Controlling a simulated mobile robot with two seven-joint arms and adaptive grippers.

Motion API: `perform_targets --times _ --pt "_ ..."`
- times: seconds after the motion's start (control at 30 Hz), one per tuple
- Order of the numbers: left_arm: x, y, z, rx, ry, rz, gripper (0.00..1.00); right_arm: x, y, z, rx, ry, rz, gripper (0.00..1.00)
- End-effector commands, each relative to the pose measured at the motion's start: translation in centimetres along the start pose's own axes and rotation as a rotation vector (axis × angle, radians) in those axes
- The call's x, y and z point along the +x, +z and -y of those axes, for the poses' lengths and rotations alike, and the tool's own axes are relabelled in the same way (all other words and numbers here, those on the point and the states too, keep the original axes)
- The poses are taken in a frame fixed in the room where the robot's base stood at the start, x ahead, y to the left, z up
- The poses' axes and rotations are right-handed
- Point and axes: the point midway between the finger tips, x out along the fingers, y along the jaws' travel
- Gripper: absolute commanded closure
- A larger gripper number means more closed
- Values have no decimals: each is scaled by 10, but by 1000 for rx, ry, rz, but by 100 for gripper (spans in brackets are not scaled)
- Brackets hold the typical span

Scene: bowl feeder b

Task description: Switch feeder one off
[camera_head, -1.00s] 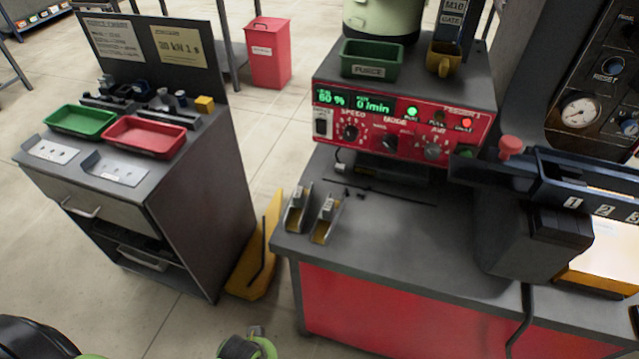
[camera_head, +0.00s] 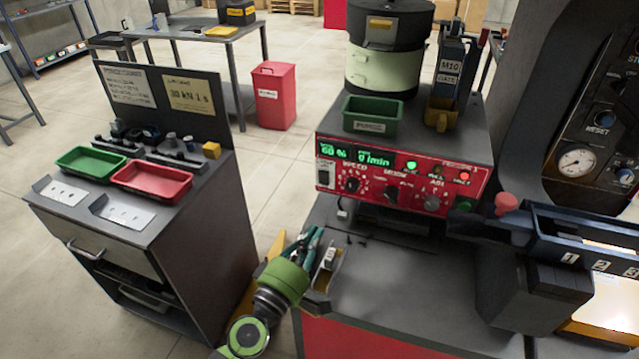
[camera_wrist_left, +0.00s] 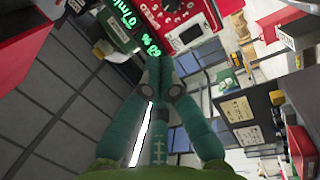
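Feeder one's red control panel (camera_head: 400,205) shows in the head view below the bowl. Its displays read 60 % and 0 /min; a green lamp (camera_head: 412,165) and a red lamp (camera_head: 463,177) are lit. A white-framed switch (camera_head: 325,177) sits at the panel's left end. It also appears in the wrist view as a white plate (camera_wrist_left: 186,37) beyond the fingertips. My left gripper (camera_head: 312,236) is in front of and below the panel's left end, apart from it. Its teal fingers (camera_wrist_left: 159,62) come together at the tips with nothing visible between. My right gripper is not in view.
A green bin (camera_head: 370,117) and a mustard cup (camera_head: 440,115) stand atop the feeder. A small tray (camera_head: 322,288) lies beside my left gripper on the bench. A blue numbered rail (camera_head: 580,245) is right. The bench middle (camera_head: 400,290) is clear.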

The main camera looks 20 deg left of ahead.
Motion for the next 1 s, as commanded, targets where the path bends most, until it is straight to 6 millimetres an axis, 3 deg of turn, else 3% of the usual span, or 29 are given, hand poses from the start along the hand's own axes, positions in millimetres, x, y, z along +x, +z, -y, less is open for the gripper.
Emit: perform_targets --times 0.1,0.2,0.67,0.83,1.0 --pt "4 -23 8 -94 -4 -103 100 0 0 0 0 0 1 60" --pt "5 -33 12 -135 -9 -151 100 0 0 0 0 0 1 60" --pt "9 -37 13 -149 -10 -167 100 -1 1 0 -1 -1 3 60" --pt "30 -40 11 -148 -8 -167 100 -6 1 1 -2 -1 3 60" --pt "66 -46 12 -148 -7 -166 100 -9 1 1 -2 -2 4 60"
